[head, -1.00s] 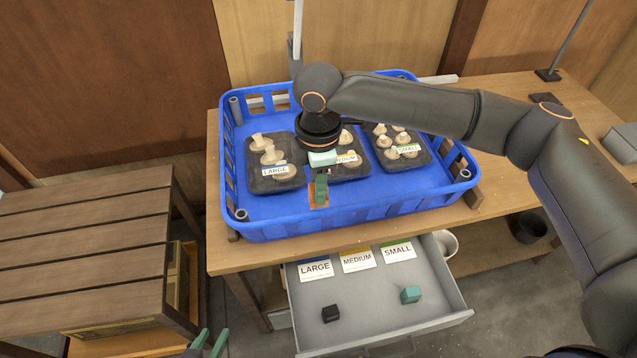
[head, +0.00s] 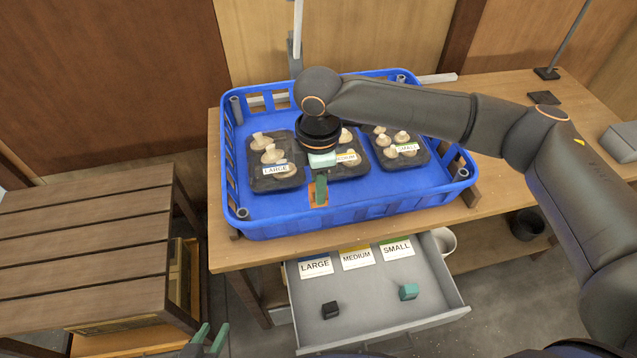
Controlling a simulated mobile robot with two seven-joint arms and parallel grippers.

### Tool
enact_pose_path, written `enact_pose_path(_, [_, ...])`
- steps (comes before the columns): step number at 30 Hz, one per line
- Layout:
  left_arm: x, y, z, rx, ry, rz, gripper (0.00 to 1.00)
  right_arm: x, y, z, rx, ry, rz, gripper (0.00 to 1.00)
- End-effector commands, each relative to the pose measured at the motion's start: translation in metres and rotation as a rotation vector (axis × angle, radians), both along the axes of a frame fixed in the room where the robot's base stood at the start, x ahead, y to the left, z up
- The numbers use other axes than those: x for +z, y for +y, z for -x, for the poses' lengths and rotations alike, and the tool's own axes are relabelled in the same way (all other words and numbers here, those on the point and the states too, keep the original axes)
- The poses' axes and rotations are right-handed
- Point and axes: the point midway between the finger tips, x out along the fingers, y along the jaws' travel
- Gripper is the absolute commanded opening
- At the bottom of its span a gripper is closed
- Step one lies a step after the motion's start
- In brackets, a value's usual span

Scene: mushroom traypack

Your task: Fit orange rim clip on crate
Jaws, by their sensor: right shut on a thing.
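The blue crate (head: 272,229) stands on the wooden table and holds three dark trays of mushrooms. My right gripper (head: 320,188) points down over the crate's front part, just inside its front wall, and is shut on the orange clip (head: 319,198). The clip is partly hidden by the green fingers.
An open grey drawer (head: 380,310) below the table holds LARGE (head: 315,268), MEDIUM (head: 357,257) and SMALL (head: 397,248) cards, a black block (head: 330,310) and a green block (head: 408,291). A slatted wooden table (head: 90,250) stands at the left.

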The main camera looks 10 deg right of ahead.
Motion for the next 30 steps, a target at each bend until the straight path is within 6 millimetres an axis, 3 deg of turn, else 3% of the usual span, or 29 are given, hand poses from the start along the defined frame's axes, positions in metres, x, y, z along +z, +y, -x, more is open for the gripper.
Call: enact_pose_path(30, [-0.004,0.000,0.000,0.000,0.000,0.000,0.40,-0.021,0.000,0.000,0.001,0.000,-0.001,0.00])
